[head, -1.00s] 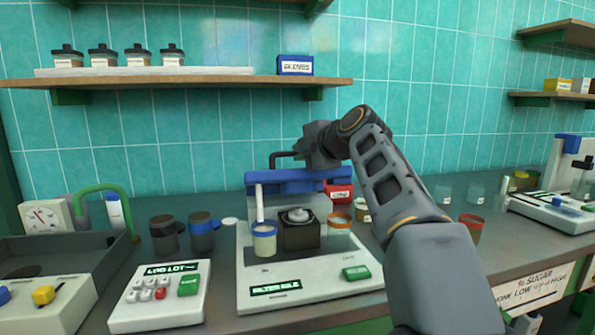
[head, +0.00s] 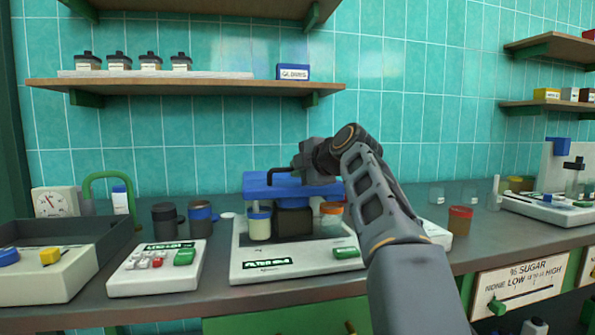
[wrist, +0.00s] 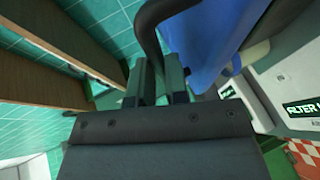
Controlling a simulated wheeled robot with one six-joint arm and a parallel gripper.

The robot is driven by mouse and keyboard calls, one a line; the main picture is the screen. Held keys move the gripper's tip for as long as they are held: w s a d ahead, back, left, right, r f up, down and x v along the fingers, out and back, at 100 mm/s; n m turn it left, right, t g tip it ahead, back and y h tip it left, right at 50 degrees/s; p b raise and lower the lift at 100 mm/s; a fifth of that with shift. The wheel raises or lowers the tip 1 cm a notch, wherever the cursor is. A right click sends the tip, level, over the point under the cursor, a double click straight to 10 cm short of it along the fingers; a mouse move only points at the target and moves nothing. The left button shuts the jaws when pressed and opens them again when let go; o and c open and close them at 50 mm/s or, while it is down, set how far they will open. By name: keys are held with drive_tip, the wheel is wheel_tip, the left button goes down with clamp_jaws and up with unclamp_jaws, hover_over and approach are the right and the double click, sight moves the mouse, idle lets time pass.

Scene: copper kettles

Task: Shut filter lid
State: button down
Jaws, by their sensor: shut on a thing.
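The filter machine (head: 285,260) is a white unit with a green "FILTER" label on its front. Its blue lid (head: 262,187) lies roughly level just above a cream jar with a blue rim (head: 259,228), a dark block (head: 293,223) and an orange-rimmed jar (head: 331,209). I cannot tell whether the lid is fully seated. My gripper (wrist: 158,78) is shut on the lid's dark bar handle (wrist: 150,30), at the lid's upper side. The blue lid also fills the upper middle of the wrist view (wrist: 205,35). My arm hides the machine's right part.
A grey tray (head: 75,240) is farther left. A red-brown cup (head: 460,220) stands to the right. A shelf (head: 190,90) with jars and a gloves box runs above.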

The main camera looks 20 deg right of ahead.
drive_tip(key=shift+w+d+f, duration=0.1)
drive_tip(key=shift+f, duration=0.8)
drive_tip(key=c, duration=1.1)
unclamp_jaws()
drive_tip(key=shift+s+r, duration=0.1)
drive_tip(key=shift+s, duration=0.1)
drive_tip(key=v, duration=0.4)
drive_tip(key=p+v, duration=0.1)
drive_tip(key=v, duration=0.9)
drive_tip(key=shift+r, duration=0.45)
drive_tip(key=shift+w+p, duration=0.1)
drive_tip(key=shift+p, duration=0.2)
